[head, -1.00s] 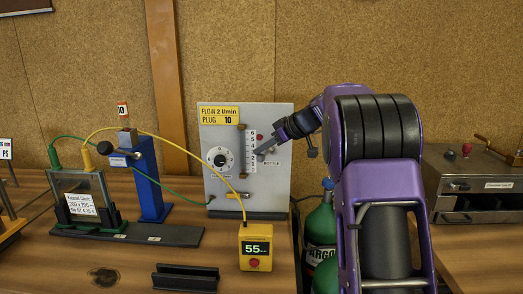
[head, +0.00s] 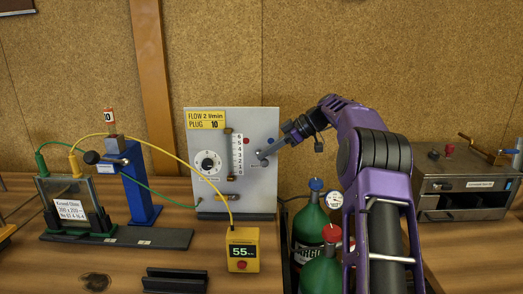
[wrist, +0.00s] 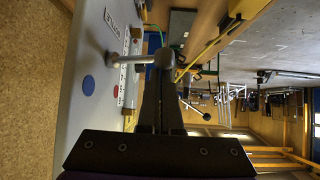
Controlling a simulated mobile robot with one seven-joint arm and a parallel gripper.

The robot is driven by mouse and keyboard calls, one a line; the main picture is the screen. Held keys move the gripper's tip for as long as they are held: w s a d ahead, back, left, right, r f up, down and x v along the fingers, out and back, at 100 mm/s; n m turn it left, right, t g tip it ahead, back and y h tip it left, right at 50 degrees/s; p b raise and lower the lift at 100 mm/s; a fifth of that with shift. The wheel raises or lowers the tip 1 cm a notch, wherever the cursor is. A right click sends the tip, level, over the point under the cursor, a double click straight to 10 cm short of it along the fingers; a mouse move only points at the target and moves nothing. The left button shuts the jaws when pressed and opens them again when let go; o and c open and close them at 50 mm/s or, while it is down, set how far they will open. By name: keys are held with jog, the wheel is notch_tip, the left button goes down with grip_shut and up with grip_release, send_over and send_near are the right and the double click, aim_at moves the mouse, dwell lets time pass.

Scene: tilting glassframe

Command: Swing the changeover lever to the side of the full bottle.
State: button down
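The changeover lever (wrist: 135,60) is a grey metal rod with a round knob on the panel (head: 208,168). Two green bottles stand right of the panel: one with a blue cap (head: 309,225), one with a red knob (head: 320,272).
A yellow timer box (head: 243,250) stands before the panel. Left are a blue stand (head: 140,180), a glass tank (head: 75,205) and green and yellow cables. A metal box (head: 465,185) stands right. A black rail (head: 176,280) lies at the front.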

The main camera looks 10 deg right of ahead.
jog(key=shift+d+f, duration=0.1)
jog(key=shift+d, duration=0.25)
jog(key=shift+a, duration=0.1)
jog(key=shift+w+a+p, duration=0.35)
jog(key=shift+w+p, duration=0.1)
jog(key=shift+w+a, duration=0.2)
jog(key=shift+a, duration=0.1)
jog(key=d+r, duration=0.4)
jog(key=r, duration=0.4)
jog(key=shift+s+d+r, duration=0.2)
jog(key=shift+s+d, duration=0.15)
jog(key=shift+d, duration=0.05)
